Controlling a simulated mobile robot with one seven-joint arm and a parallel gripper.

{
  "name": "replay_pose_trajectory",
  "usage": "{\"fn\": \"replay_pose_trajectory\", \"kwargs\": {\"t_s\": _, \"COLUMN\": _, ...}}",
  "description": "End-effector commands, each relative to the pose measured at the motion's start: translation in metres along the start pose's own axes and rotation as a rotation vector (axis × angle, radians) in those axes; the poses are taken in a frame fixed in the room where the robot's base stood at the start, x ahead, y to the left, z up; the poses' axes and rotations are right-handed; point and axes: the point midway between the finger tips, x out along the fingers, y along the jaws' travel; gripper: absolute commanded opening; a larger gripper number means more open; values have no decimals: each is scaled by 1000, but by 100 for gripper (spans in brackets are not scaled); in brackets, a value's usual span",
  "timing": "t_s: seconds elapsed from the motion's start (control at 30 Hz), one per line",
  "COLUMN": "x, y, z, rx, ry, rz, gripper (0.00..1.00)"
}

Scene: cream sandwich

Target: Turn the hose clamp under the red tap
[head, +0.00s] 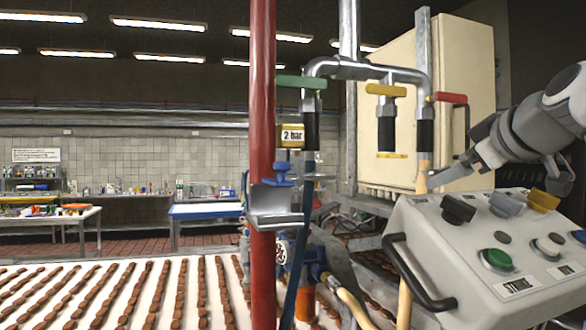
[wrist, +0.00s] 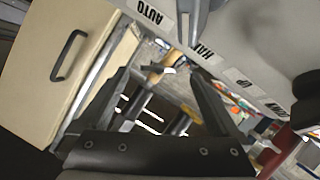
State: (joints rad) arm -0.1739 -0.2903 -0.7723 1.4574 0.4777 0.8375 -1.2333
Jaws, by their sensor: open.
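The red tap (head: 450,98) has a red lever on the right-hand metal pipe. Below it is a black sleeve (head: 425,133), with a tan hose (head: 424,160) under that. The tan hose also shows in the wrist view (wrist: 155,77), with a small light metal piece at its end that may be the hose clamp (wrist: 168,70). The clamp is too small to make out clearly in the head view. My gripper (head: 438,175) reaches in from the right, close to the hose. In the wrist view my gripper (wrist: 160,80) is open, with the hose end between its fingertips, apparently not gripped.
A control panel (head: 480,265) with knobs, buttons and a black handle stands just below my gripper. A cream cabinet (head: 475,60) is behind the pipes. The yellow tap (head: 386,90), green tap (head: 300,82) and red post (head: 262,130) stand to the left. A product-covered conveyor (head: 120,290) runs below.

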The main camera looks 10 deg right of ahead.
Motion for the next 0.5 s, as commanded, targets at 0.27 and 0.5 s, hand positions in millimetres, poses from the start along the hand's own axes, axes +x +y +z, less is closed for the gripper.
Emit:
{"fn": "replay_pose_trajectory", "kwargs": {"t_s": 0.27, "x": 25, "y": 0, "z": 0, "rx": 0, "ry": -1, "rz": -1, "gripper": 99}}
{"fn": "replay_pose_trajectory", "kwargs": {"t_s": 0.5, "x": 26, "y": 0, "z": 0, "rx": 1, "ry": 0, "rz": 0, "gripper": 99}}
